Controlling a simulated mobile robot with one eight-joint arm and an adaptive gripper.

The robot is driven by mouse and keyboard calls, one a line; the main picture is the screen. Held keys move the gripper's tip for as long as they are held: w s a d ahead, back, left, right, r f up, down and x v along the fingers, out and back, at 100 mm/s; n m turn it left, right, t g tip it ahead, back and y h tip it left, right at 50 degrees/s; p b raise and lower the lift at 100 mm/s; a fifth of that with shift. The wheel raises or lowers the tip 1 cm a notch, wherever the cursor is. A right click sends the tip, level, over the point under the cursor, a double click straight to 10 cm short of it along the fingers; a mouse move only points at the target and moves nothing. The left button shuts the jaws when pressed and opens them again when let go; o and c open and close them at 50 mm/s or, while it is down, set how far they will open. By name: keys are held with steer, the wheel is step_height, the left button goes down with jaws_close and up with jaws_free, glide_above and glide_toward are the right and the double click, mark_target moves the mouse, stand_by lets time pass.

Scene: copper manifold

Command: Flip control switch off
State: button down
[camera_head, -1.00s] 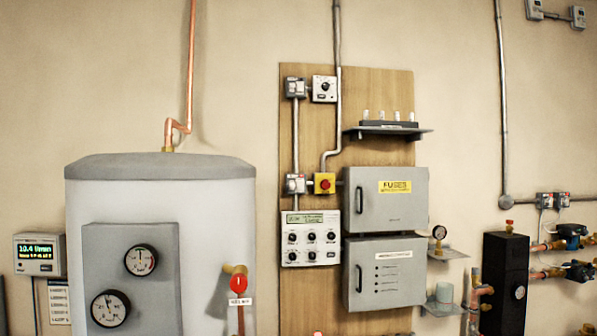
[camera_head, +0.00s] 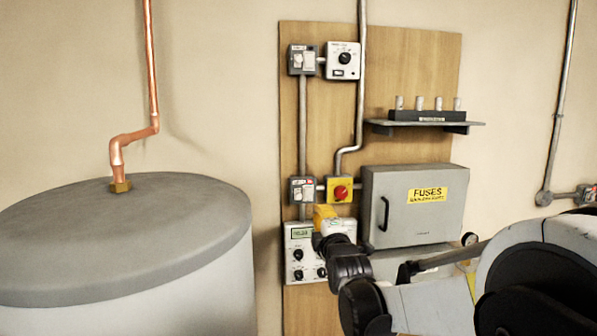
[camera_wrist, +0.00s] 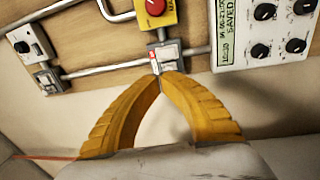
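Two grey switch boxes with white rockers are on the wooden board; I cannot read which one is labelled control. The upper switch box (camera_head: 303,60) sits beside a white dial box; in the wrist view it is at the left (camera_wrist: 48,80). The lower switch box (camera_head: 302,190) sits beside the yellow box with a red knob (camera_head: 340,190); in the wrist view it is at the centre (camera_wrist: 166,53). My gripper's yellow fingers (camera_wrist: 160,76) meet at the tips, with nothing seen between them. The tips appear right at the lower box's edge; contact is unclear. In the head view my gripper (camera_head: 323,212) is just below it.
The white control panel (camera_head: 298,240) is partly behind my gripper. The grey fuse box (camera_head: 413,205) and a shelf (camera_head: 425,125) stand out from the board on the right. A large tank (camera_head: 125,245) is at the left. Conduits run between the boxes.

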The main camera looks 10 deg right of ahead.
steer(key=p, duration=0.1)
glide_toward(307, 184)
steer(key=w, duration=0.7)
steer(key=shift+r, duration=0.2)
stand_by(0.4)
steer(key=shift+w+r, duration=0.1)
steer(key=shift+w, duration=0.25)
steer(key=shift+s, duration=0.1)
